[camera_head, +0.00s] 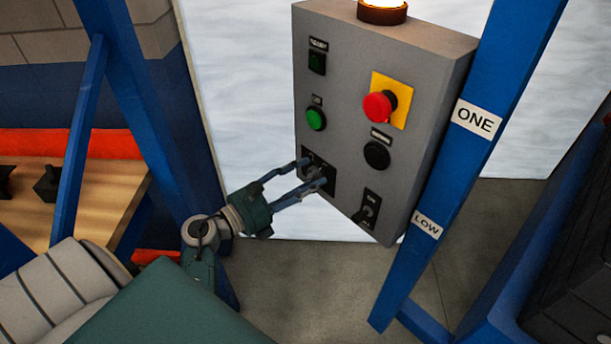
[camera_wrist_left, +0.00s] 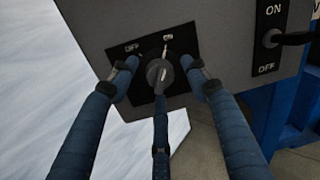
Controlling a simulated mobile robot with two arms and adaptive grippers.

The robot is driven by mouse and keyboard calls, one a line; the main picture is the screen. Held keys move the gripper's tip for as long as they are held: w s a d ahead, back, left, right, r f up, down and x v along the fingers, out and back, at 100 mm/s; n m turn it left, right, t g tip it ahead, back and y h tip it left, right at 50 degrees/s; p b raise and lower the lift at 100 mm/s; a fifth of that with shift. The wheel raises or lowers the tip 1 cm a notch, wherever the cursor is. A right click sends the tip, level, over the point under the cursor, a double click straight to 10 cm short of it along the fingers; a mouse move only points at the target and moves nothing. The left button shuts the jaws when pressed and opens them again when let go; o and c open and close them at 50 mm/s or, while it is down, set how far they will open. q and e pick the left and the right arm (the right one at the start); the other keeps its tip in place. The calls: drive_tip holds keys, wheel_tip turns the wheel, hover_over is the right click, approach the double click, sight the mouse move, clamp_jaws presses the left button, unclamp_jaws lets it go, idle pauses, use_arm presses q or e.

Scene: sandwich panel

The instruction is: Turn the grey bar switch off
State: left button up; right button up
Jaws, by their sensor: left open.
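The grey bar switch is a round grey knob with a raised bar on a black plate, low on the left of the grey control box (camera_head: 350,90). In the left wrist view the knob (camera_wrist_left: 160,74) sits below the labels OFF, at left, and ON, at right. Its bar appears turned toward ON, though the exact angle is hard to read. My left gripper (camera_head: 313,172) is open, with its fingers spread around the knob; I cannot tell whether they touch it. In the head view the fingers partly hide the knob. My right gripper is not in view.
A black lever switch (camera_head: 368,211) marked ON and OFF is close by at right. Above are a green button (camera_head: 316,118), a black button (camera_head: 377,154) and a red emergency button (camera_head: 378,106). A blue post (camera_head: 470,150) stands right of the box.

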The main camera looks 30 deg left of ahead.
use_arm(q)
drive_tip(key=c, duration=1.1)
drive_tip(key=shift+f+n, duration=0.1)
drive_tip(key=shift+n, duration=0.3)
drive_tip(key=shift+c, duration=0.2)
drive_tip(key=n+p, duration=0.3)
drive_tip(key=n, duration=0.2)
drive_tip(key=shift+d+n, duration=0.1)
drive_tip(key=shift+n, duration=0.2)
drive_tip(key=n+p, duration=0.2)
drive_tip(key=n, duration=0.2)
drive_tip(key=shift+f+t, duration=0.1)
drive_tip(key=shift+t, duration=0.2)
drive_tip(key=shift+d+n+p, duration=0.1)
drive_tip(key=shift+n+p, duration=0.25)
drive_tip(key=shift+n, duration=0.55)
drive_tip(key=shift+f, duration=0.1)
